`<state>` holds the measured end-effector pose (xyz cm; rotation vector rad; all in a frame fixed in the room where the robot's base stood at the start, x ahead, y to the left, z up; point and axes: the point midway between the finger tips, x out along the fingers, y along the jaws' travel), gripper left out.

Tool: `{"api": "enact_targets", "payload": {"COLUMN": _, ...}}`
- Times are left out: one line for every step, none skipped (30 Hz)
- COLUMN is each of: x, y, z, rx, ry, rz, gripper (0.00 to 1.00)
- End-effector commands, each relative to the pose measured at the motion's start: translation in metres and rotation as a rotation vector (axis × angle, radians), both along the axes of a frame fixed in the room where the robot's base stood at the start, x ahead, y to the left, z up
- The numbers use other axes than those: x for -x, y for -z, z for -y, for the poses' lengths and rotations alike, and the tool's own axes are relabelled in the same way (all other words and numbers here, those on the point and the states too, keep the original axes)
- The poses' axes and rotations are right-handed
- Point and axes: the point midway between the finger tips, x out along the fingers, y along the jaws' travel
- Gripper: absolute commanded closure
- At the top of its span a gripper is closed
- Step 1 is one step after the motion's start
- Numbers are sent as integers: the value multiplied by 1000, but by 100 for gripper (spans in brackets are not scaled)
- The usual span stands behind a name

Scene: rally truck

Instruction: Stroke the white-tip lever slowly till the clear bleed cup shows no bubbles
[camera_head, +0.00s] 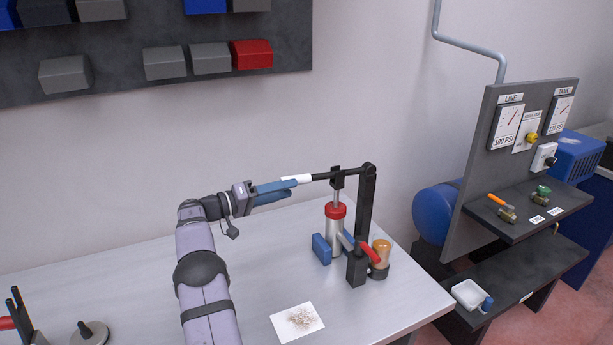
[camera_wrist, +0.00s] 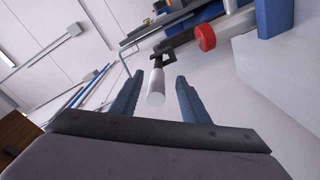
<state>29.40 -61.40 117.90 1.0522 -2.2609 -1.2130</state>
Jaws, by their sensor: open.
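The lever's white tip (camera_head: 297,179) ends a black arm that runs level to a black post (camera_head: 367,205) on the bench. In the wrist view the white tip (camera_wrist: 156,88) lies between the two blue fingers of my gripper (camera_wrist: 159,80), with gaps on both sides. My gripper (camera_head: 291,187) is open around the tip. Below the lever stands a silver cylinder (camera_head: 336,235) with a red cap (camera_head: 336,210). An amber-coloured cup (camera_head: 381,254), probably the bleed cup, stands right of it beside a red handle (camera_head: 370,252). Bubbles are too small to tell.
A speckled white sheet (camera_head: 297,322) lies on the bench (camera_head: 255,262) in front of the pump. A grey panel (camera_head: 505,150) with LINE and TANK gauges and a blue tank (camera_head: 434,213) stand to the right. Bins hang on the wall board (camera_head: 130,35). The bench behind the arm is clear.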

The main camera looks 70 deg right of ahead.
Motion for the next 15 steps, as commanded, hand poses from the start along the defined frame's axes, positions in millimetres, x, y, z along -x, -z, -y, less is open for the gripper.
{"api": "enact_targets", "payload": {"x": 0, "y": -4, "z": 8, "rx": 11, "ry": -18, "rz": -4, "gripper": 58}}
{"api": "enact_targets", "payload": {"x": -1, "y": -7, "z": 11, "rx": 15, "ry": -27, "rz": -8, "gripper": 58}}
{"api": "enact_targets", "payload": {"x": -2, "y": -10, "z": 14, "rx": 18, "ry": -36, "rz": -13, "gripper": 58}}
{"api": "enact_targets", "payload": {"x": -2, "y": -11, "z": 16, "rx": 19, "ry": -41, "rz": -16, "gripper": 58}}
{"api": "enact_targets", "payload": {"x": -3, "y": -12, "z": 17, "rx": 20, "ry": -45, "rz": -18, "gripper": 58}}
{"api": "enact_targets", "payload": {"x": -3, "y": -13, "z": 18, "rx": 20, "ry": -49, "rz": -20, "gripper": 58}}
{"api": "enact_targets", "payload": {"x": -3, "y": -13, "z": 19, "rx": 21, "ry": -49, "rz": -20, "gripper": 58}}
{"api": "enact_targets", "payload": {"x": -3, "y": -13, "z": 19, "rx": 21, "ry": -50, "rz": -20, "gripper": 58}}
{"api": "enact_targets", "payload": {"x": -3, "y": -14, "z": 19, "rx": 20, "ry": -50, "rz": -21, "gripper": 58}}
{"api": "enact_targets", "payload": {"x": -2, "y": -14, "z": 20, "rx": 20, "ry": -50, "rz": -21, "gripper": 58}}
{"api": "enact_targets", "payload": {"x": -2, "y": -14, "z": 21, "rx": 20, "ry": -49, "rz": -21, "gripper": 58}}
{"api": "enact_targets", "payload": {"x": 0, "y": -15, "z": 22, "rx": 19, "ry": -49, "rz": -22, "gripper": 58}}
{"api": "enact_targets", "payload": {"x": 1, "y": -15, "z": 24, "rx": 19, "ry": -49, "rz": -21, "gripper": 58}}
{"api": "enact_targets", "payload": {"x": 3, "y": -15, "z": 26, "rx": 19, "ry": -49, "rz": -21, "gripper": 58}}
{"api": "enact_targets", "payload": {"x": 5, "y": -16, "z": 29, "rx": 18, "ry": -48, "rz": -21, "gripper": 58}}
